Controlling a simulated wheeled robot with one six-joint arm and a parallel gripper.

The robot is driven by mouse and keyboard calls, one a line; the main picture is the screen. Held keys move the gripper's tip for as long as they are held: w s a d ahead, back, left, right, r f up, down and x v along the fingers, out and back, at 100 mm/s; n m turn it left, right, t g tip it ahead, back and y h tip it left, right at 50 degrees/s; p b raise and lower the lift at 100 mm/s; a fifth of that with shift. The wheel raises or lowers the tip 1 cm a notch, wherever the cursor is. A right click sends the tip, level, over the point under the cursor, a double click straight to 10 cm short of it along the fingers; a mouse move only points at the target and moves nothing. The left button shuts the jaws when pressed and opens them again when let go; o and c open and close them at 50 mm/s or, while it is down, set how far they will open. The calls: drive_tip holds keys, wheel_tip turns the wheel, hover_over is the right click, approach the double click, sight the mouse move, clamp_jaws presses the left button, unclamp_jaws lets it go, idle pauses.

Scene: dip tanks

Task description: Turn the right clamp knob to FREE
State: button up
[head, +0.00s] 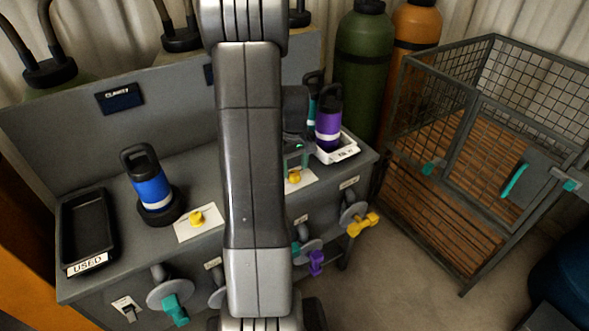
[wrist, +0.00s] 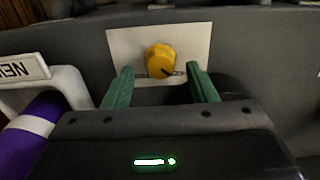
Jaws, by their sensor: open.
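The right clamp knob (wrist: 161,59) is a yellow round knob on a white plate (wrist: 193,42) in the wrist view. A dark pointer mark on it points to the lower right of that view. The plate's lettering is too small to read. In the head view the knob (head: 294,177) sits on the bench, partly hidden by my arm. My gripper (wrist: 161,86) is open, its green fingertips on either side just short of the knob, apparently not touching it. In the head view my gripper (head: 296,160) hangs just behind the knob. The left yellow knob (head: 196,218) is on its own plate.
A purple bottle (head: 328,129) stands in a white tray (head: 344,153) close beside my gripper. A blue bottle (head: 150,186) and the black USED tray (head: 89,228) are at left. Handwheels with coloured handles (head: 360,224) project from the bench front. A wire cage (head: 455,160) stands right.

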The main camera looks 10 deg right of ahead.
sight(295, 173)
wheel_tip(295, 173, up, 12)
idle(0.3)
wheel_tip(295, 173, down, 14)
drive_tip(key=shift+r, duration=0.1)
idle(0.6)
